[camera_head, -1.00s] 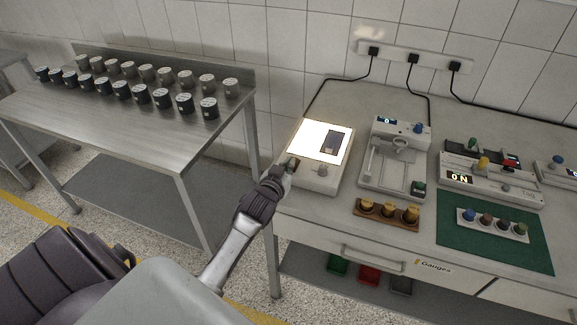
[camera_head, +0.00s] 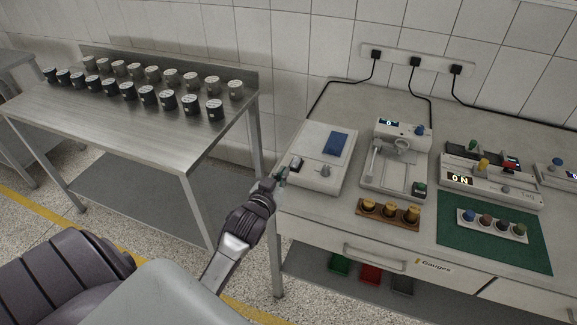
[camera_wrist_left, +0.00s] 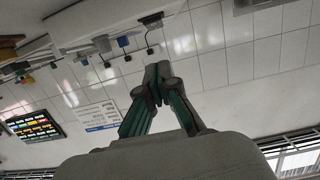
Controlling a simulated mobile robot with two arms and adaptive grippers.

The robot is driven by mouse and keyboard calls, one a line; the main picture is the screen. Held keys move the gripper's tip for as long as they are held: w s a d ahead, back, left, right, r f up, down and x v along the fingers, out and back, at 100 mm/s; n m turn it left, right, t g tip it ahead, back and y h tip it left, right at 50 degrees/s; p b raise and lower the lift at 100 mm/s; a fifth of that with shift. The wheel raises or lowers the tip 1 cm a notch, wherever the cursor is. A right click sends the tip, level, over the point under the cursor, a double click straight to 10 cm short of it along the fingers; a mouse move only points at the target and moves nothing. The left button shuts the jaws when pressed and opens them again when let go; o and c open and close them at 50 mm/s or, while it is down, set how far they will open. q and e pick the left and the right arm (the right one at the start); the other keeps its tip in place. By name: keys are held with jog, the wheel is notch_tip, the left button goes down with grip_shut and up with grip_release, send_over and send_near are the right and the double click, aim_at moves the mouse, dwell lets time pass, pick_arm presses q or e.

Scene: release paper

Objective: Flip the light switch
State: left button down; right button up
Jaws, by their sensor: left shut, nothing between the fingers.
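The light box (camera_head: 318,150) is a flat white device at the left end of the bench. Its top panel is unlit and a dark blue rectangle (camera_head: 336,144) lies on it. My right gripper is not in view.
A press-like device (camera_head: 395,160), a wooden holder with brass pieces (camera_head: 388,212) and a green mat (camera_head: 470,244) stand to the right. A steel table (camera_head: 150,130) with several dark cans is at the left. A gap separates it from the bench.

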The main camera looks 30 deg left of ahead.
pick_arm(q)
jog(key=v, duration=0.3)
jog(key=shift+f, duration=0.1)
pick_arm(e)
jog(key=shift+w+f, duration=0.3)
